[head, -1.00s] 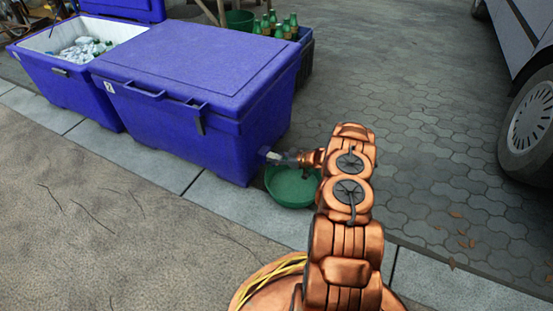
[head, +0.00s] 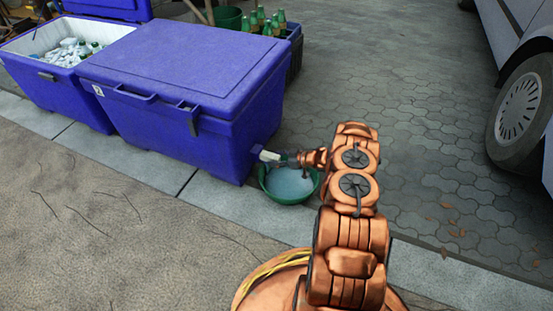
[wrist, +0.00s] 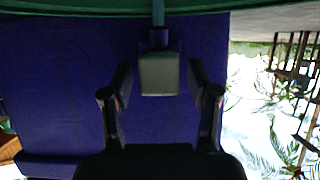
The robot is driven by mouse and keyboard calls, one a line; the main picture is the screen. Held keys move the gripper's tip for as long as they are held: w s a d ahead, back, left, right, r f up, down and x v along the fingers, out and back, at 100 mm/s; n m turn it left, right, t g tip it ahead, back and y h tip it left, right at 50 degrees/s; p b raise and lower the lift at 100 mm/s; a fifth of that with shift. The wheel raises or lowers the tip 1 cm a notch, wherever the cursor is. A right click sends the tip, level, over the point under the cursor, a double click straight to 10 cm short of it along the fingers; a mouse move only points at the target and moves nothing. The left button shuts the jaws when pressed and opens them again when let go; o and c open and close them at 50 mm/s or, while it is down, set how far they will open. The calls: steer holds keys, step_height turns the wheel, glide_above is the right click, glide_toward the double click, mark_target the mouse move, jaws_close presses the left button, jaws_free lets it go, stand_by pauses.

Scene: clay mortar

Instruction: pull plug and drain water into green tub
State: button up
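The blue-purple cooler (head: 190,80) stands closed, with a whitish plug (head: 269,156) at the low drain on its right end. The green tub (head: 288,201) sits on the ground below the drain and holds pale water (head: 289,182). In the wrist view the plug (wrist: 160,75) shows as a pale block between the fingers of my gripper (wrist: 160,85), with a gap on each side. The gripper is open. A thin blue-green stream (wrist: 158,12) runs between the drain and the tub's green rim (wrist: 70,6). How far the plug is out is unclear.
A second, open cooler (head: 55,85) with ice and bottles stands at the left. A crate of green bottles (head: 293,50) and a green bucket (head: 228,18) are behind. A vehicle wheel (head: 520,110) is at the right. Paving between is clear.

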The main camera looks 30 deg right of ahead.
steer(key=v, duration=1.2)
stand_by(0.6)
